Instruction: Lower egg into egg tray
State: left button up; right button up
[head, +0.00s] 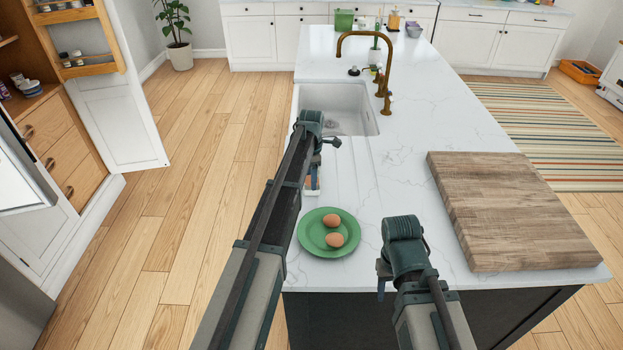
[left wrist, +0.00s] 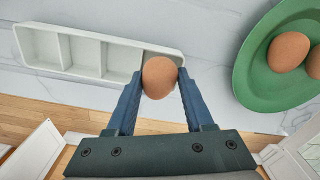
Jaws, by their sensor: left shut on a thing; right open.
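My left gripper (left wrist: 158,88) is shut on a brown egg (left wrist: 159,77) in the left wrist view. A white egg tray (left wrist: 85,52) with several square compartments lies behind the egg there. The egg overlaps the tray's right end compartment; I cannot tell whether it touches the tray. In the head view my left arm hides most of the tray (head: 312,191) beside the sink. A green plate (head: 312,238) holds two brown eggs (head: 334,240), and also shows in the left wrist view (left wrist: 252,92). My right gripper (head: 383,278) is open and empty, right of the plate.
A wooden cutting board (head: 505,210) lies on the right of the white marble counter (head: 415,120). A sink (head: 350,108) with a bronze faucet (head: 384,65) is beyond the tray. An open white door (head: 125,120) with racks stands at left.

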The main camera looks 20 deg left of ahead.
pick_arm(q)
jog(key=o, duration=0.9)
jog(key=shift+c, duration=0.2)
jog(key=shift+r, duration=0.1)
notch_tip(320, 180, up, 14)
jog(key=p, duration=1.3)
jog(key=shift+f+p, duration=0.2)
jog(key=shift+p, duration=0.2)
